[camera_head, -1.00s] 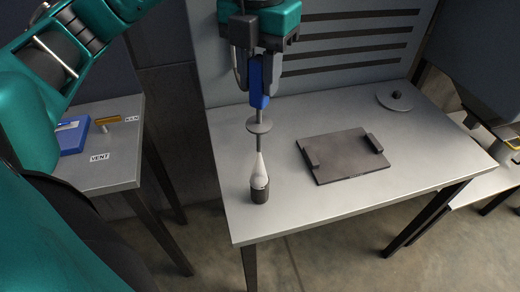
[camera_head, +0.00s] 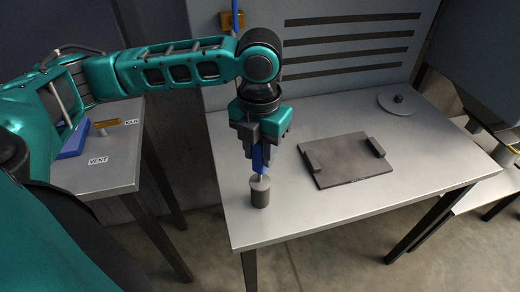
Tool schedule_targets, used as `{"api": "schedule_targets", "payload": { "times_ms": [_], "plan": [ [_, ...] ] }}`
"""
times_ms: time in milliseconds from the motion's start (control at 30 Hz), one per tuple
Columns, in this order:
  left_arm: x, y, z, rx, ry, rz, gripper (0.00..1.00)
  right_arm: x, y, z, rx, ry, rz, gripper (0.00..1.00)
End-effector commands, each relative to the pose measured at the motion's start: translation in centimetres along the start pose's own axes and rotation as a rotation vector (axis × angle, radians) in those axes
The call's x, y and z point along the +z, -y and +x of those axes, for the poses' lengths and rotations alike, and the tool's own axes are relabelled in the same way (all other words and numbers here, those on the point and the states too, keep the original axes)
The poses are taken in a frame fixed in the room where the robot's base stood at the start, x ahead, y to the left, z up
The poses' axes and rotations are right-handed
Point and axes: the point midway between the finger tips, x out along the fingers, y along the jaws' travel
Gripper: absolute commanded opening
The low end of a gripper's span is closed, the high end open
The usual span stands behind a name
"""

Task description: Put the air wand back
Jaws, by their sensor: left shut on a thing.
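The air wand (camera_head: 260,162) has a blue handle and a grey disc below it. It stands about upright over the dark grey cylindrical holder (camera_head: 260,195) near the left front of the bench. The disc is at the holder's top rim, and the wand's lower stem is hidden, seemingly inside the holder. I cannot tell if the disc fully rests on the rim. My left gripper (camera_head: 259,150) points down and is shut on the blue handle. My right gripper is out of view.
A dark fixture plate (camera_head: 345,160) with two raised blocks lies right of the holder on the grey bench (camera_head: 300,218). A round disc with a knob (camera_head: 397,101) sits at the back right. A side table (camera_head: 95,178) at left bears a blue item and a VENT label.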

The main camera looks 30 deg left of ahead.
Motion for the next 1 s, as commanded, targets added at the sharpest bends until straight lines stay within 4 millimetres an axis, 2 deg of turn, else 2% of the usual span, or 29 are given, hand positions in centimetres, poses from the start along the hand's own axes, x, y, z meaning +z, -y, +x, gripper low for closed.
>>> {"api": "schedule_targets", "payload": {
  "times_ms": [333, 367, 600, 867, 1000],
  "plan": [
    [0.0, 0.0, 0.3, -0.001, 0.000, -0.001, 0.00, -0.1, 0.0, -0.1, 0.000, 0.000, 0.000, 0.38],
    [0.0, 0.0, 0.3, -0.001, 0.000, -0.001, 0.34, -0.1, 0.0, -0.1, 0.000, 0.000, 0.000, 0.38],
    [0.0, 0.0, 0.3, -0.001, 0.001, -0.001, 0.57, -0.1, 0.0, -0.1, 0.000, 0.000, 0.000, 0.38],
    [0.1, 0.0, 0.2, -0.001, 0.002, -0.001, 0.57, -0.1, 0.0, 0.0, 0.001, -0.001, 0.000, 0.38],
    [0.1, 0.0, -1.2, -0.002, 0.004, -0.001, 0.57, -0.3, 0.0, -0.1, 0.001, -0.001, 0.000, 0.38]
  ]
}}
